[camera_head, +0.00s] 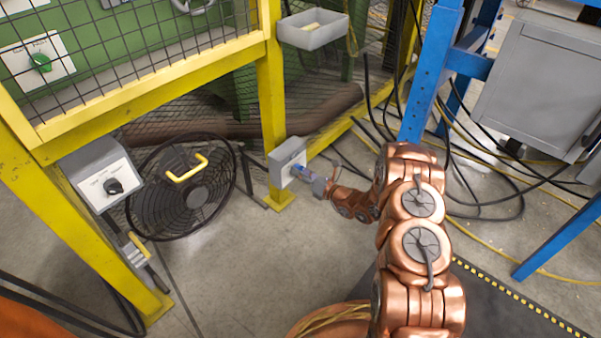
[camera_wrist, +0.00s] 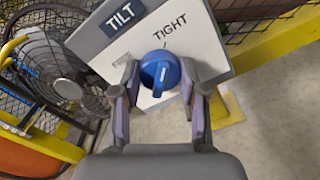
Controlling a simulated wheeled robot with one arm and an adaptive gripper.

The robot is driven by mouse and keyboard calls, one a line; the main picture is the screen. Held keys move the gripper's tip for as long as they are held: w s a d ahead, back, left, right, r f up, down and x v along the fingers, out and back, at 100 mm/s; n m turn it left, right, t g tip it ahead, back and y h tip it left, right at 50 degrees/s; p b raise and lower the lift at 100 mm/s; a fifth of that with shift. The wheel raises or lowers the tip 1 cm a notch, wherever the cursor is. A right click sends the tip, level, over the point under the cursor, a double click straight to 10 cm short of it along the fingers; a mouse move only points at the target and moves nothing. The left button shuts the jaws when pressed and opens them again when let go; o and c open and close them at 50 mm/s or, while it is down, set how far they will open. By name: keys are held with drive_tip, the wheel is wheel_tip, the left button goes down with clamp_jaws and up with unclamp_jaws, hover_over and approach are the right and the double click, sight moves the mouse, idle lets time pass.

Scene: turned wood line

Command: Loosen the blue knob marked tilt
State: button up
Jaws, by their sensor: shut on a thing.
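The blue knob (camera_wrist: 160,72) sits on the white face of a grey box (camera_wrist: 97,42) labelled TILT. The word TIGHT is printed above the knob at the upper right, with a short tick beside it; fainter lettering, possibly FREE, is at the left. The knob's ridge runs roughly up and down in the wrist view. My gripper (camera_wrist: 159,82) has one finger on each side of the knob and is shut on it. In the head view, my gripper (camera_head: 314,181) reaches left to the small blue knob (camera_head: 299,170) on the box (camera_head: 283,158) on the yellow post.
A black fan (camera_head: 170,210) with a yellow handle stands left of the box. Another box with a black knob (camera_head: 113,186) is on the left yellow frame, and a green knob (camera_head: 40,62) is behind mesh. Loose cables (camera_head: 490,205) lie right, near a blue post (camera_head: 425,85).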

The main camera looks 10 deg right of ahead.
drive_tip(key=shift+a, duration=0.1)
drive_tip(key=shift+n+p, duration=0.8)
drive_tip(key=shift+n, duration=1.1)
drive_tip(key=n+b, duration=0.1)
drive_tip(key=n, duration=0.3)
drive_tip(key=shift+a, duration=0.15)
drive_tip(key=n+b, duration=0.3)
drive_tip(key=n, duration=0.2)
drive_tip(key=shift+s+f+n, duration=0.1)
drive_tip(key=shift+f+n, duration=0.05)
drive_tip(key=shift+n, duration=0.15)
drive_tip(key=n+b, duration=0.2)
drive_tip(key=n, duration=0.2)
drive_tip(key=shift+a+n, duration=0.1)
drive_tip(key=shift+n, duration=0.3)
drive_tip(key=o, duration=0.9)
drive_tip(key=shift+c, duration=0.2)
drive_tip(key=shift+o, duration=1.4)
drive_tip(key=shift+d, duration=0.2)
